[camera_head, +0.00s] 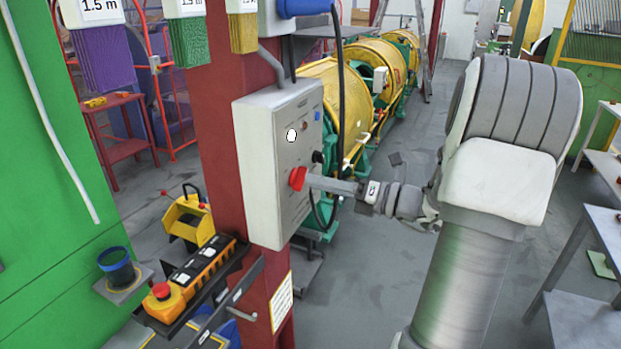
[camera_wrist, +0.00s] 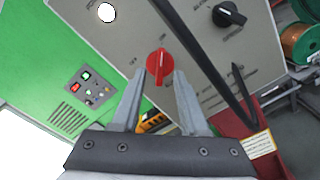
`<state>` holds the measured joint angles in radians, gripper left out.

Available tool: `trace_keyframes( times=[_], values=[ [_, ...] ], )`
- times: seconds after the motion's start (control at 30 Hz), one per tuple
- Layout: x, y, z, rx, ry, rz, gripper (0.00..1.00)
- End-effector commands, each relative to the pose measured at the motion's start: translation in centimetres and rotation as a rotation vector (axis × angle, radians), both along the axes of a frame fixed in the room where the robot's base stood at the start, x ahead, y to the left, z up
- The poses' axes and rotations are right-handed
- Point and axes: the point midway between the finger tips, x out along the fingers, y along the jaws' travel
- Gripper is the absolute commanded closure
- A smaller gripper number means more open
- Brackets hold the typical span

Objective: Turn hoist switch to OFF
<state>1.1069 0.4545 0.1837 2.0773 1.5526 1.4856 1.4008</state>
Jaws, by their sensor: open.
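The red hoist switch (camera_head: 298,179) is a rotary knob on the front of a light grey control box (camera_head: 262,160). In the wrist view the red knob (camera_wrist: 160,60) lies between the fingertips, its ridge pointing roughly up the panel. Small labels sit above and to the left of it, too small to read surely. My gripper (camera_head: 313,183) reaches the knob from the right. In the wrist view my gripper (camera_wrist: 159,76) is open, one finger on each side of the knob; whether they touch it I cannot tell.
A black knob (camera_wrist: 229,14) and a white lamp (camera_wrist: 106,12) are on the same panel. A dark cable (camera_wrist: 205,60) hangs across the panel, right of the fingers. The box is on a red column (camera_head: 222,110). A yellow pendant with a red button (camera_head: 162,291) lies below left.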

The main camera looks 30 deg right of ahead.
Motion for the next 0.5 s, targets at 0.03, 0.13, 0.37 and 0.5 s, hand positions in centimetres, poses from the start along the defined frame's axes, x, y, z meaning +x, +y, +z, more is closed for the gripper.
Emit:
trace_keyframes(
  times=[0.03,0.13,0.37,0.5],
  values=[
    [0.7,0.5,0.1,0.001,0.001,0.001,0.56],
    [1.6,1.1,0.0,0.001,0.001,0.001,0.56],
    [2.3,1.5,-0.1,0.0,0.001,-0.001,0.56],
    [2.3,1.5,0.0,0.0,0.001,-0.001,0.56]
  ],
)
